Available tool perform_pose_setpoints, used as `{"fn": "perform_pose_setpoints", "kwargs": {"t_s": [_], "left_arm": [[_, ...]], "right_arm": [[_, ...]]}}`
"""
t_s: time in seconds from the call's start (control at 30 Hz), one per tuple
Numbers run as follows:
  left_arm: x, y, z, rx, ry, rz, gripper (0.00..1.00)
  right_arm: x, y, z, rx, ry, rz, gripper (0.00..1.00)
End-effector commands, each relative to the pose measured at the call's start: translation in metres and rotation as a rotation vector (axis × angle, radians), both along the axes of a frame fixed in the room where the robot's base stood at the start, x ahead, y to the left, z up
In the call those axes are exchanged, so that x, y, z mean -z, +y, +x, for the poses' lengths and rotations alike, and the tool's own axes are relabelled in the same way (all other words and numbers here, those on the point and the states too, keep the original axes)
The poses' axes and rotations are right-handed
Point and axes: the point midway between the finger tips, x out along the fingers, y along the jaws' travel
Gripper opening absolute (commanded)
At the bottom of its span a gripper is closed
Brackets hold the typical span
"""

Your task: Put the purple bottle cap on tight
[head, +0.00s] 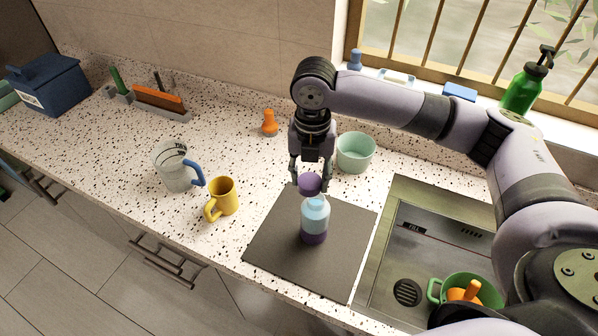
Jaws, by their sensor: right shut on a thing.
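A bottle (314,217) with a light blue upper part and a purple base stands upright on a dark square mat (274,238). The purple cap (310,184) is at the bottle's mouth, between the fingers of my right gripper (309,184). The gripper points down from above and is shut on the cap. Whether the cap is seated on the neck or just above it, I cannot tell. My left gripper does not show.
A yellow mug (223,196) and a clear measuring jug (177,167) with a blue handle stand left of the mat. A mint cup (355,153) is behind it. The sink (429,246), holding a green pot (471,287), lies right. An orange object (269,122) stands at the back.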

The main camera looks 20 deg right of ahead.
Motion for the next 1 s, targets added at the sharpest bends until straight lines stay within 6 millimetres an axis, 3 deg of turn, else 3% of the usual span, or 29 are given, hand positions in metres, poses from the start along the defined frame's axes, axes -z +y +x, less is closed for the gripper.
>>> {"fn": "perform_pose_setpoints", "kwargs": {"t_s": [0.27,0.67,0.93,1.0], "left_arm": [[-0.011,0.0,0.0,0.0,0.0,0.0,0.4],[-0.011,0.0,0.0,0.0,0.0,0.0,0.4],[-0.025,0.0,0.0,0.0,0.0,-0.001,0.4],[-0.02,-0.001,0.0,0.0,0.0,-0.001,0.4]], "right_arm": [[-0.002,-0.012,0.0,-0.193,-0.001,-0.001,0.25],[-0.001,-0.012,0.0,-0.203,-0.001,-0.001,0.25],[-0.004,-0.012,0.0,-0.204,0.0,-0.002,0.25],[0.005,-0.012,0.0,-0.204,0.0,-0.002,0.25]]}}
